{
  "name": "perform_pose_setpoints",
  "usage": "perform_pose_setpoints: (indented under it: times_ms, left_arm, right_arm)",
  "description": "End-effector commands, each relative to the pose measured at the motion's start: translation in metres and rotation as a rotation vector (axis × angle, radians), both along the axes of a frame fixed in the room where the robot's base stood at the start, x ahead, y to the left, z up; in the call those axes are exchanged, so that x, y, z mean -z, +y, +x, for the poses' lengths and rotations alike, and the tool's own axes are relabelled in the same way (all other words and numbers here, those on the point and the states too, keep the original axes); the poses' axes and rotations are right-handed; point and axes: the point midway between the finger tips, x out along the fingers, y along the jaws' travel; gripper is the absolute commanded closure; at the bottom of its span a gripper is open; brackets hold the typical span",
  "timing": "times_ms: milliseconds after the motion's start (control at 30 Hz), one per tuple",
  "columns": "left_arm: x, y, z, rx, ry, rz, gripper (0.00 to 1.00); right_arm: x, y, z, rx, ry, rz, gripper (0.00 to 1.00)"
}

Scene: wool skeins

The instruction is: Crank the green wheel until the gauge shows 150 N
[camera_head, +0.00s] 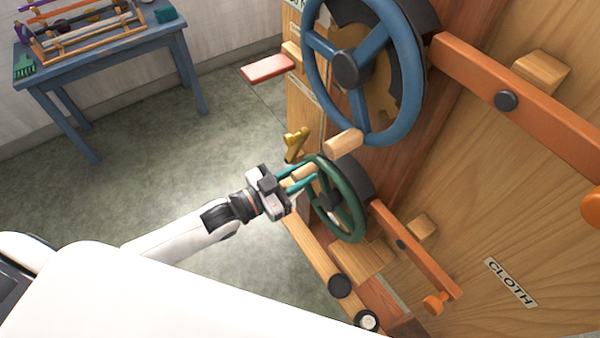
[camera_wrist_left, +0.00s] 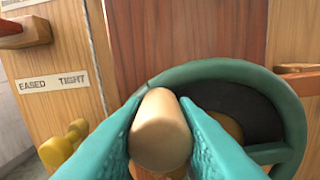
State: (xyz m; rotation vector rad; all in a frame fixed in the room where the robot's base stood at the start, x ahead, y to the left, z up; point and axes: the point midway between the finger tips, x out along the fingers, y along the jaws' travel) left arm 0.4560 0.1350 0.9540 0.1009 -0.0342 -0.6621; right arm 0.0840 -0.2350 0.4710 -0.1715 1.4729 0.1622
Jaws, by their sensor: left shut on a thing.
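The green wheel (camera_head: 357,221) is mounted low on the wooden machine, below a larger blue wheel. Its pale wooden crank handle (camera_head: 304,172) sticks out from the rim's upper left. My left gripper (camera_head: 302,179) is shut on this handle, with its teal fingers on either side. In the left wrist view, the handle's rounded end (camera_wrist_left: 160,128) sits between the fingers, and the green rim (camera_wrist_left: 222,69) curves behind to the right. No gauge reading can be made out in either view. My right gripper is not in view.
The blue wheel (camera_head: 311,84) with its own wooden handle (camera_head: 343,141) is close above. A yellow lever (camera_head: 297,143) stands just above my gripper. A red paddle (camera_head: 268,68) juts left. An orange bar (camera_head: 415,250) lies right. A blue table (camera_head: 100,68) stands back left; floor between is clear.

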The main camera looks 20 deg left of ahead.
Motion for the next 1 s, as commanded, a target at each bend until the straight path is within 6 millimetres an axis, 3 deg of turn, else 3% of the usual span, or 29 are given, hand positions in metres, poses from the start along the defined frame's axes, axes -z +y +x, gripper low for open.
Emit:
perform_pose_setpoints:
  times_ms: [200, 467, 500, 600, 1000]
  left_arm:
    - [-0.008, -0.008, -0.006, 0.0, -0.064, 0.081, 1.0]
    - [-0.006, -0.009, -0.007, 0.001, -0.078, 0.097, 1.0]
    - [-0.006, -0.009, -0.007, 0.001, -0.078, 0.097, 0.68]
    - [-0.006, -0.009, -0.007, 0.001, -0.079, 0.096, 0.52]
    - [-0.003, -0.002, -0.015, -0.001, -0.074, 0.097, 0.52]
  right_arm:
    - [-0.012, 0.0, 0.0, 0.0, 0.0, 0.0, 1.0]
    - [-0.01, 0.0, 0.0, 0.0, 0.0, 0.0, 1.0]
    - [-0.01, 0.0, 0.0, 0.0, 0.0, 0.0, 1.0]
    - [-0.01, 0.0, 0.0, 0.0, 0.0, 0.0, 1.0]
    - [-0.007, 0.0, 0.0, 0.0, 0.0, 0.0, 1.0]
